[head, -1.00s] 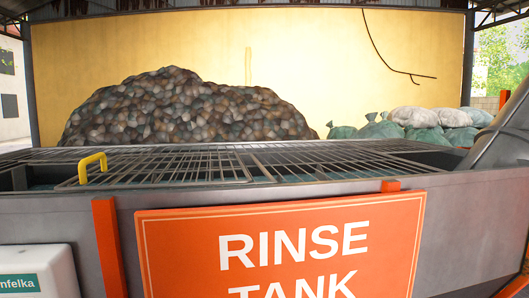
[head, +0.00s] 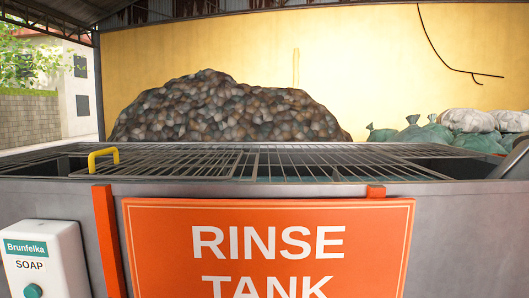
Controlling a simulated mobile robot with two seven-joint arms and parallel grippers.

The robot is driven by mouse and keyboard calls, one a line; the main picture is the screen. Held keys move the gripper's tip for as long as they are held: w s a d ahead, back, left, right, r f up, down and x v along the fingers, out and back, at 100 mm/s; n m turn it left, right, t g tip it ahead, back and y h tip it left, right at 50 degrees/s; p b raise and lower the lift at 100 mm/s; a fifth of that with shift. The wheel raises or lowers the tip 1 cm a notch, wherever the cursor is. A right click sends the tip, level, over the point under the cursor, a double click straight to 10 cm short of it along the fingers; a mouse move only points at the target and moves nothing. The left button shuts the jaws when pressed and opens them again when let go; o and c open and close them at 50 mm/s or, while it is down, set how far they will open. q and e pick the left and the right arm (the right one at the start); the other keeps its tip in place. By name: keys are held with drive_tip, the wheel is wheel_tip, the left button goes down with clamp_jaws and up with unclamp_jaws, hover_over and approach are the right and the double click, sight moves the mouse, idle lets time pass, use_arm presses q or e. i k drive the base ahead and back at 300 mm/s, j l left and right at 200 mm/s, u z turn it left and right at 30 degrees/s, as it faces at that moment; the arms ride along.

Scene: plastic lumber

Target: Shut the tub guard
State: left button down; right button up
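The tub guard (head: 210,163) is a grey wire grille lying flat across the top of the rinse tank (head: 460,225). A yellow handle (head: 103,152) stands up near its left end, close to the tank's front rim. Dark uncovered gaps show beside the grille at the left and right ends of the tank. Crossbars near the middle divide the grille; I cannot tell whether it is one panel or two overlapping ones. Neither of my grippers is in view.
An orange "RINSE TANK" sign (head: 268,248) covers the tank's front, beside an orange upright (head: 108,240). A white soap dispenser (head: 45,257) is at the lower left. Behind the tank are a dark mound (head: 230,110), filled sacks (head: 468,121) and a yellow wall (head: 370,60).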

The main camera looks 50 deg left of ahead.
sight(91, 168)
drive_tip(key=i+l+u, duration=0.1)
drive_tip(key=u, duration=0.25)
drive_tip(key=l+u, duration=0.35)
drive_tip(key=i+j, duration=0.05)
